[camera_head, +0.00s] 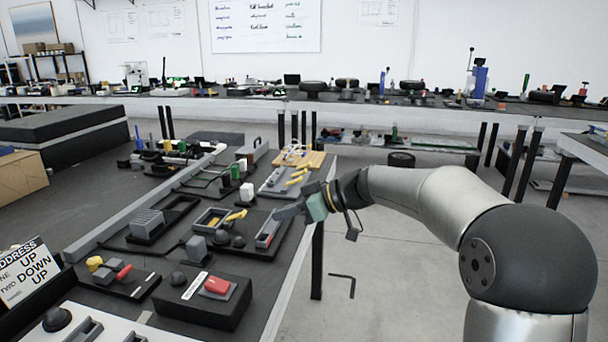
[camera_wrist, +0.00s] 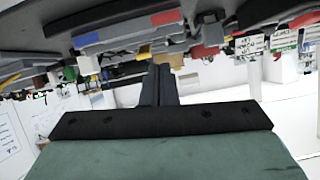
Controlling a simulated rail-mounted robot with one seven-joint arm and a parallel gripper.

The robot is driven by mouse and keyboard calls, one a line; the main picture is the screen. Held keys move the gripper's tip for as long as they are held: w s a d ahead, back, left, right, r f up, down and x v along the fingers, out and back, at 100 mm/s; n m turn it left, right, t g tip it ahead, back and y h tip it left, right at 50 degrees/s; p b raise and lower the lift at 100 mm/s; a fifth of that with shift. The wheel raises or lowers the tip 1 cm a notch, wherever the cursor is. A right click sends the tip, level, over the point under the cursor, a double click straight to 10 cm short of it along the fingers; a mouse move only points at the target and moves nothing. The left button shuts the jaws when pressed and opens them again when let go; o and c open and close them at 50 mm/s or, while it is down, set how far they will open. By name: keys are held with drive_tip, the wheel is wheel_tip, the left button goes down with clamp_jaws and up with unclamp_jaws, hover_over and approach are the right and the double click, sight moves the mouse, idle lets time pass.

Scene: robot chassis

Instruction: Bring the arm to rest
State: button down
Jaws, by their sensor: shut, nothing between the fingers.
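My gripper (camera_head: 287,212) is at the end of my silver and black arm, which reaches in from the right in the head view. It is over the right edge of the dark workbench (camera_head: 300,262), close to a grey tray with a red part (camera_head: 266,236). I cannot tell whether it touches that tray. In the wrist view the two dark fingers (camera_wrist: 159,84) are together with nothing between them. The wrist view is tilted, with bench items along its top.
A black box with a red button (camera_head: 217,285), a grey block (camera_head: 147,222) and yellow pieces (camera_head: 236,215) sit on the bench near my gripper. A wooden board (camera_head: 305,158) is further back. Open floor (camera_head: 420,290) lies right of the bench. A long rear table (camera_head: 440,112) holds many items.

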drive_tip(key=s+d+r+m+h+p, duration=0.3)
drive_tip(key=s+d+p, duration=0.4)
drive_tip(key=s, duration=0.4)
drive_tip(key=s+d+r+m+g+h+p, duration=0.1)
drive_tip(key=s+d+r+m+h+p, duration=0.2)
drive_tip(key=s+p, duration=0.6)
drive_tip(key=s+d+r+m+h+p, duration=0.3)
drive_tip(key=s+d+m+h+p, duration=0.3)
drive_tip(key=s+d, duration=0.5)
drive_tip(key=shift+s+d+r+m+g+p, duration=0.3)
drive_tip(key=shift+s+r+m+p, duration=0.1)
drive_tip(key=shift+s+m+p, duration=0.75)
